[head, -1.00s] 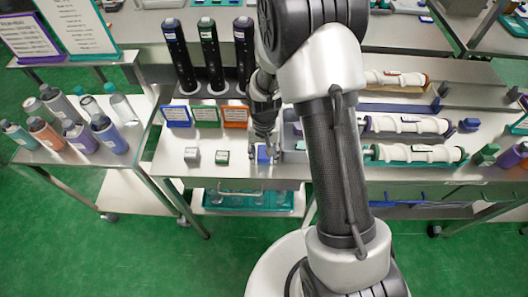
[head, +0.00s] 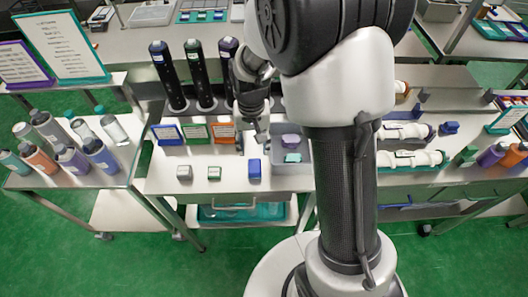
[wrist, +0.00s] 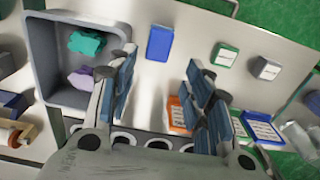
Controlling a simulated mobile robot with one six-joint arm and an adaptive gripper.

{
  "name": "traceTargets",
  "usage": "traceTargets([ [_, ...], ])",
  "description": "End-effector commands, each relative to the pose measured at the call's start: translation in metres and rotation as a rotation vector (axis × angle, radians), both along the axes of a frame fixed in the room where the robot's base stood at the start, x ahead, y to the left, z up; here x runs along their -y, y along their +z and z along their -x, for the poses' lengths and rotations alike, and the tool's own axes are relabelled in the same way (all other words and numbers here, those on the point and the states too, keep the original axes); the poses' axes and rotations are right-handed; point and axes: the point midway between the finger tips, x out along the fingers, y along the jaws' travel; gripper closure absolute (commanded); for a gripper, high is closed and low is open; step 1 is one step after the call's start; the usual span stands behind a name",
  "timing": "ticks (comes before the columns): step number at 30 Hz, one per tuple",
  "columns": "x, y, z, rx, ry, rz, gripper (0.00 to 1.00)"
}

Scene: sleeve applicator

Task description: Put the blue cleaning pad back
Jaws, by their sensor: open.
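The blue cleaning pad (head: 254,168) stands free on the table's front part, to the right of a green-edged block (head: 214,173) and a grey block (head: 184,172). It shows as a blue rectangle (wrist: 160,43) at the top middle of the wrist view. My gripper (head: 253,140) is above and behind the pad, apart from it. In the wrist view its fingers (wrist: 161,68) are spread with nothing between them. A grey tray (wrist: 40,50) beside the pad holds a teal pad (wrist: 86,43) and a purple pad (wrist: 81,78).
Blue, green and orange cards (head: 223,132) stand behind the blocks, and three tall dark bottles (head: 201,75) stand behind the cards. White rolls (head: 410,158) lie to the right of my arm. A side cart with bottles (head: 70,158) stands at the left.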

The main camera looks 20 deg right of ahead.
Motion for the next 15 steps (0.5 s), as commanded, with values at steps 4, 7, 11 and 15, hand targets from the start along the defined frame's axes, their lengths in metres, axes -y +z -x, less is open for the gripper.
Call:
traceTargets([
  [4,0.0,0.056,0.017,0.067,0.04,0.001,0.54],
  [7,0.001,0.1,0.041,0.123,0.081,0.006,0.54],
  [11,0.001,0.146,0.081,0.194,0.137,0.015,0.54],
  [15,0.001,0.18,0.128,0.27,0.197,0.03,0.54],
])
